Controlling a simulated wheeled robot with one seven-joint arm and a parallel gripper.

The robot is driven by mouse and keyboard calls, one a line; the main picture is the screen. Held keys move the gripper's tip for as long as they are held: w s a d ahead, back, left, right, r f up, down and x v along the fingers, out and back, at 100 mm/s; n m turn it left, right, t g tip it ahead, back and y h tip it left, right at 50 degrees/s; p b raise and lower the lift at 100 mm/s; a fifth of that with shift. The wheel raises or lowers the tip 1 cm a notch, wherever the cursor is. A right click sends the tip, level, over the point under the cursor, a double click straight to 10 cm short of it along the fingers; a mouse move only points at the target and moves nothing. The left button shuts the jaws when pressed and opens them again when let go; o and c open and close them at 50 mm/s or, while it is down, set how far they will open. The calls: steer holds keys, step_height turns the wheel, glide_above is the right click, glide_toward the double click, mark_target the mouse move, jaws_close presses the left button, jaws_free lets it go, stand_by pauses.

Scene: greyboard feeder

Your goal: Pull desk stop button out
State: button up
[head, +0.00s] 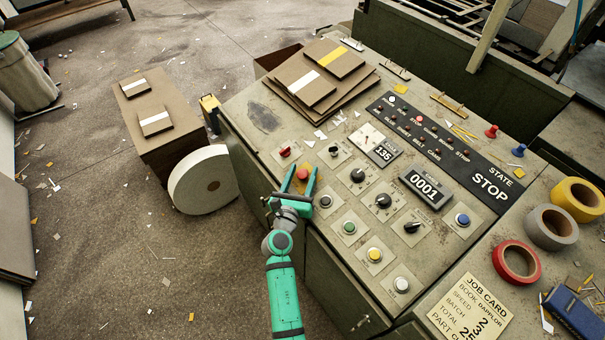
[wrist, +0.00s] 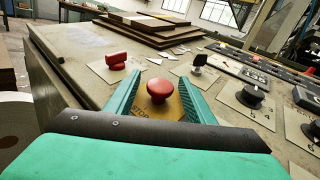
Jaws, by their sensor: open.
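The desk stop button is a red mushroom-shaped button (wrist: 160,91) on a yellow plate, on the near left part of the desk panel. It also shows in the head view (head: 302,174). My green gripper (head: 299,177) is open, with one finger on each side of the button. In the wrist view the fingers (wrist: 160,92) stand left and right of the red cap, with a gap on both sides. Part of the yellow plate is hidden by my gripper. I cannot tell whether the button is pressed in.
A red switch (head: 285,152) sits just beyond the button, and a black selector (head: 333,150) is to its right. Several knobs and coloured buttons cover the panel. Brown boards (head: 311,87) are stacked at the back. A white roll (head: 203,180) stands left of the desk.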

jaws_close()
steer(key=shift+a+r, duration=0.15)
steer(key=shift+r, duration=0.5)
jaws_free()
steer(key=shift+s+r, duration=0.1)
steer(key=shift+s, duration=0.1)
steer(key=shift+s+a, duration=0.1)
steer(key=shift+s, duration=0.2)
steer(key=v, duration=1)
steer(key=shift+w, duration=0.1)
